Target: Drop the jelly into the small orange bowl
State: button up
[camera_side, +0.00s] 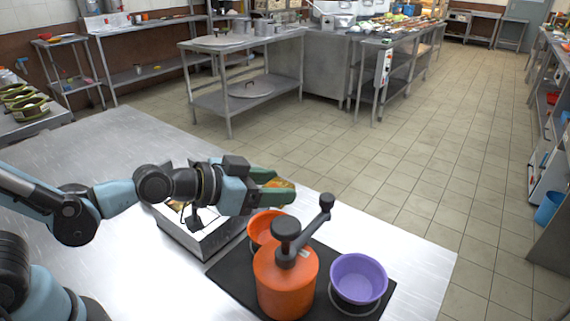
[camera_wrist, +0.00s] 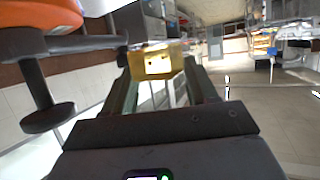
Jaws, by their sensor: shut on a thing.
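The jelly shows in the wrist view as a yellow block (camera_wrist: 157,66) between the far ends of my fingers. In the side view it is an orange-yellow patch (camera_side: 283,184) at the green fingertips, partly hidden by them. My gripper (camera_side: 276,189) is shut on it and holds it in the air, above and slightly right of the small orange bowl (camera_side: 258,228). The bowl stands on a black mat (camera_side: 231,272), partly hidden by the orange pot. My gripper also shows in the wrist view (camera_wrist: 158,75).
A tall orange pot with a dark crank (camera_side: 286,277) stands close in front of the orange bowl; its crank arm rises near my gripper. A purple bowl (camera_side: 358,279) is to its right. A pale box-like tray (camera_side: 202,240) lies under my wrist. The table's left side is clear.

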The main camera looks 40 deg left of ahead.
jog(key=shift+f, duration=1.85)
jog(key=o, duration=1.1)
jog(key=shift+o, duration=0.2)
jog(key=s+a+r, duration=0.1)
jog(key=s+r, duration=0.3)
jog(key=r, duration=0.5)
jog(key=shift+s+a, duration=0.15)
jog(key=shift+a, duration=0.25)
